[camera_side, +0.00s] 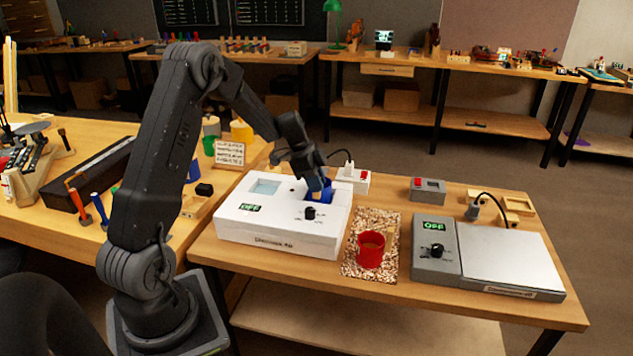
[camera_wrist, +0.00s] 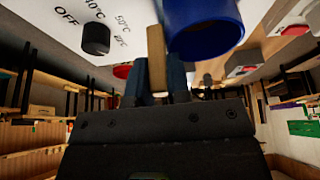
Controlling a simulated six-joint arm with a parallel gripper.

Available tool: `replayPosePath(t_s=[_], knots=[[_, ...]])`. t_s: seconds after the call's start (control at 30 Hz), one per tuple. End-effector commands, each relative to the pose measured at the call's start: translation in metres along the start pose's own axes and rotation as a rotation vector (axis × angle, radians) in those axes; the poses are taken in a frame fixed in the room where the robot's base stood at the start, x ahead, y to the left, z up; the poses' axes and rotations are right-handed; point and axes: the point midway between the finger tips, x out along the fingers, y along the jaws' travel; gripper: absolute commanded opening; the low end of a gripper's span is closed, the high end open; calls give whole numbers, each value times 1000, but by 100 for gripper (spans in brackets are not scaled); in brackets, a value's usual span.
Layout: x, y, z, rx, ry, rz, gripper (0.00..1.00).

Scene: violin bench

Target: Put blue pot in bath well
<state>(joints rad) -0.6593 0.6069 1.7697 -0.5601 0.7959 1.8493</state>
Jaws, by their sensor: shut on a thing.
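My gripper (camera_side: 314,186) points down at the pot and is shut on a tan upright piece (camera_wrist: 156,62), seemingly the pot's handle. A pale square well (camera_side: 266,187) at the unit's left rear is uncovered. The pot's base is hidden.
The unit's dial (camera_side: 310,213) and OFF display (camera_side: 250,208) are at the front. A red pot (camera_side: 371,249) stands on a speckled mat (camera_side: 391,262) to the right. A grey hotplate unit (camera_side: 505,262) is farther right. A small white switch box (camera_side: 353,177) stands behind.

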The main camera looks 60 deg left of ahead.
Motion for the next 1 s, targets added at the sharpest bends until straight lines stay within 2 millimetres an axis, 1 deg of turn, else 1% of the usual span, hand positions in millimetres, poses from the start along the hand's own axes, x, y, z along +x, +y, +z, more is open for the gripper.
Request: replayPosePath(t_s=[0.03, 0.2, 0.3, 0.5, 0.6, 0.67, 0.77, 1.0], knots=[[1, 0, 0, 0, 0, 1, 19], [1, 0, 0, 0, 0, 1, 35], [1, 0, 0, 0, 0, 1, 43], [0, 0, 0, 0, 0, 0, 43], [-4, 0, -1, 0, 0, -1, 43], [-11, -1, -1, 0, 0, -3, 43], [-28, -1, -1, 0, 1, -5, 43], [-79, -1, -1, 1, 0, -5, 43]])
